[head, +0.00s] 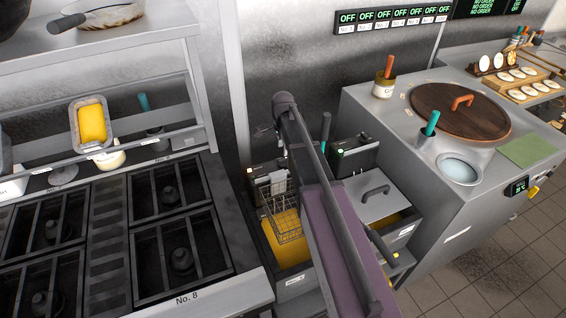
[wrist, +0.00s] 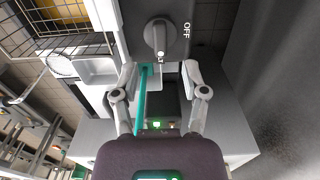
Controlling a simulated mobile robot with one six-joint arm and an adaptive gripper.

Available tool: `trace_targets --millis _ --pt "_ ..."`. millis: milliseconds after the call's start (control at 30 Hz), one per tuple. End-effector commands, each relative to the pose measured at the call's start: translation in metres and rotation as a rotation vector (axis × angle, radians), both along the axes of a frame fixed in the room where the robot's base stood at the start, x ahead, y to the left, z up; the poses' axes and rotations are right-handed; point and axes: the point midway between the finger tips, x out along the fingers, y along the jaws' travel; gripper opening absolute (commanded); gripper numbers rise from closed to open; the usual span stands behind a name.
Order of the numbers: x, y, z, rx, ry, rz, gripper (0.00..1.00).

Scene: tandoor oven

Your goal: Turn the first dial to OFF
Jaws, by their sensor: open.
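In the wrist view a grey round dial (wrist: 158,36) sits on a dark grey panel, with a white OFF label (wrist: 187,30) to its right. A narrow, light-tipped part of the dial points down in the picture, toward my gripper; it does not point at the label. My gripper (wrist: 160,72) is open and empty, its two fingers spread to the left and right just below the dial. They look apart from it. In the head view my arm crosses the middle, and the gripper and dial cannot be made out.
A teal handle (wrist: 140,105) and a green-lit box (wrist: 158,118) show between my fingers. A wire basket (head: 284,222) hangs over yellow oil in a fryer. A lidded unit (head: 360,200) stands right of my arm, the stove (head: 165,240) left. The tandoor counter (head: 440,225) is farther right.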

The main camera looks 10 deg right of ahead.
Motion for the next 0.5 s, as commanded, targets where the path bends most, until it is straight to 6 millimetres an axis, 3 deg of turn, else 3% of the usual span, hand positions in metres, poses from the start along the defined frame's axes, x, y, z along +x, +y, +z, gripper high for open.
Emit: trace_targets --millis 500 --pt "0.0 0.0 -0.043 0.0 0.0 0.0 0.57"
